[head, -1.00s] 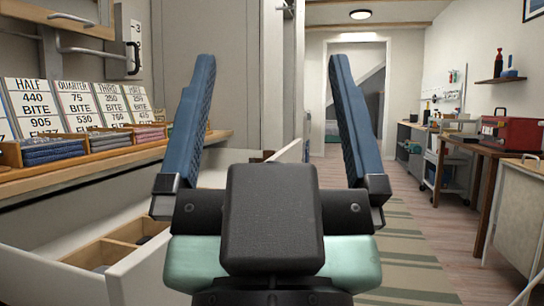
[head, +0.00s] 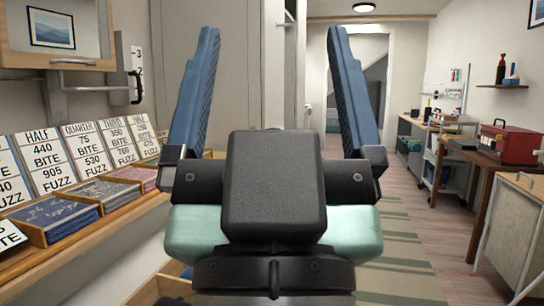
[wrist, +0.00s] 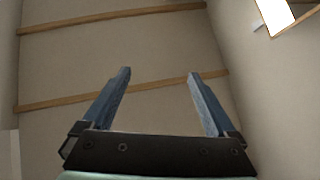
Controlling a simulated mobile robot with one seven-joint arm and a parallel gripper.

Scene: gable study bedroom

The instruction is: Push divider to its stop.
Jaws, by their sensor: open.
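My gripper (head: 272,32) is open and empty. Its two blue fingers point up, well apart, in the middle of the head view. In the wrist view my gripper (wrist: 159,73) has only ceiling and wall behind it, and nothing between the fingers. A small part of a wooden compartment (head: 150,292) shows low at the left in the head view, beside my arm, with dark blue contents. My arm hides most of it. I cannot tell which piece there is the divider, or whether it is at its stop.
A wooden shelf (head: 95,237) on the left carries label cards (head: 45,160) and trays (head: 60,218) of packets. A tall cabinet (head: 215,110) stands behind my gripper. A workbench with a red toolbox (head: 510,144) is at the right. The striped rug (head: 400,240) and floor ahead are clear.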

